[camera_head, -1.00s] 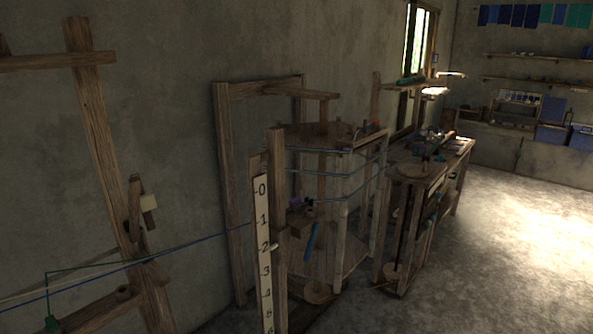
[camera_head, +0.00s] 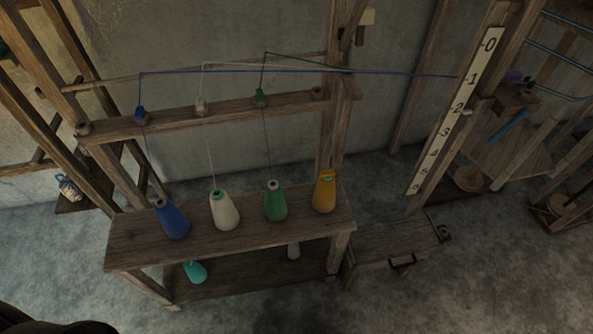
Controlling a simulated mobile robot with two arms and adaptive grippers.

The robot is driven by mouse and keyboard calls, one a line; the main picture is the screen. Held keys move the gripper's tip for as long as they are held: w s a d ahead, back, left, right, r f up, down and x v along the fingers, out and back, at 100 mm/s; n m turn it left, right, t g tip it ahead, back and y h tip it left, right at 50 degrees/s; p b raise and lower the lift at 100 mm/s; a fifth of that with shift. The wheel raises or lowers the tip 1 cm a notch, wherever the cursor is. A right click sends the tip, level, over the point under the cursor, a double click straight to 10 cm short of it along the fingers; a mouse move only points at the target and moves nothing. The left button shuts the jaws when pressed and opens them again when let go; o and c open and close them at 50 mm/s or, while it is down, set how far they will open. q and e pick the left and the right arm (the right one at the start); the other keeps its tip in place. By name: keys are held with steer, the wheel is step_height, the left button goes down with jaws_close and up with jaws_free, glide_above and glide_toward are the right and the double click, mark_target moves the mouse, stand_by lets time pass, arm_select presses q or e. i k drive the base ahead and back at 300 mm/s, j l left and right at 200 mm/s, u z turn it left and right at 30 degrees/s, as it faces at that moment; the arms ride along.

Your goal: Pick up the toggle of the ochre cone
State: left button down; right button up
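The ochre cone (camera_head: 324,194) stands upright at the right end of the rack's shelf. A small toggle (camera_head: 326,175) shows at its top as a lighter yellow and green bit; its exact shape is too small to tell. No thread runs up from this cone to the bar above. Neither of my grippers is in view. A dark rounded shape at the bottom left corner cannot be identified.
Blue (camera_head: 172,219), white (camera_head: 224,211) and green (camera_head: 276,202) cones stand left of the ochre one on the wooden shelf (camera_head: 122,250), their threads rising to a crossbar (camera_head: 180,112). A low bench (camera_head: 385,246) and numbered post (camera_head: 456,112) stand right. Floor in front is clear.

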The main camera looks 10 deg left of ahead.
mark_target(326, 173)
steer(key=j+z, duration=0.9)
steer(key=z, duration=0.15)
